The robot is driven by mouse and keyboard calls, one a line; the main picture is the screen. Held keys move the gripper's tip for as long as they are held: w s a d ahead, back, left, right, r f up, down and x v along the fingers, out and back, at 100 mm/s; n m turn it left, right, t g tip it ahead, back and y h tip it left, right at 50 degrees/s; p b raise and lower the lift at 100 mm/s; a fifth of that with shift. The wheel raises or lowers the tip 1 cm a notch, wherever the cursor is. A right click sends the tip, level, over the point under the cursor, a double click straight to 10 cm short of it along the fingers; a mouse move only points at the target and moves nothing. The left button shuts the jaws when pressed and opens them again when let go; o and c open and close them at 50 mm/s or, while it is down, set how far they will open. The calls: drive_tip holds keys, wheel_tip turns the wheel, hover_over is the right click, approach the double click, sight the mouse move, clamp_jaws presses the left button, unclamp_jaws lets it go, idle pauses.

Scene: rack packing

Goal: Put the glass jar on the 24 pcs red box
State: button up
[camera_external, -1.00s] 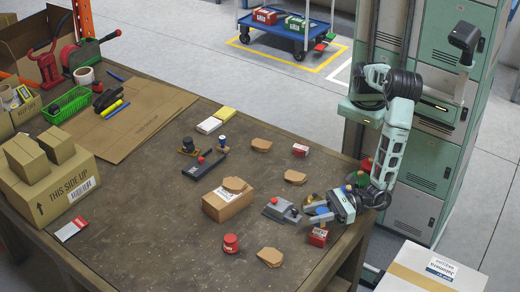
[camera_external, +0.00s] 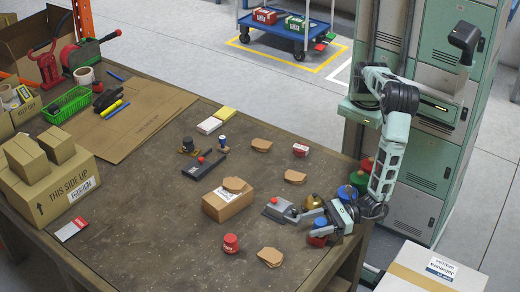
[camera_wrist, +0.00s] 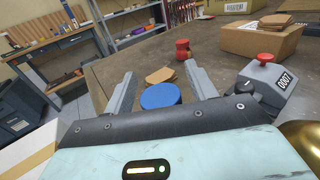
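A round blue lid (camera_wrist: 160,97), apparently the glass jar's, shows between my fingers in the wrist view; the glass below it is hidden. In the external view the blue lid (camera_external: 320,222) is by my fingertips, low over the table's right corner. My gripper (camera_external: 314,222) is open around it, with gaps beside the lid in the wrist view (camera_wrist: 160,80). A small red box (camera_external: 317,240) shows partly under the fingers; whether the jar touches it is hidden. Another small red box with white (camera_external: 300,149) lies farther back. No 24 pcs print is readable.
A grey device with a red button (camera_external: 279,209) stands just left of my gripper, with a golden object (camera_external: 313,201) beside it. A cardboard box (camera_external: 228,204), a red knob-like object (camera_external: 231,243) and a flat brown piece (camera_external: 270,257) lie nearby. The table's front middle is clear.

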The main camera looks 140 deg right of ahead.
drive_tip(key=shift+r, duration=0.15)
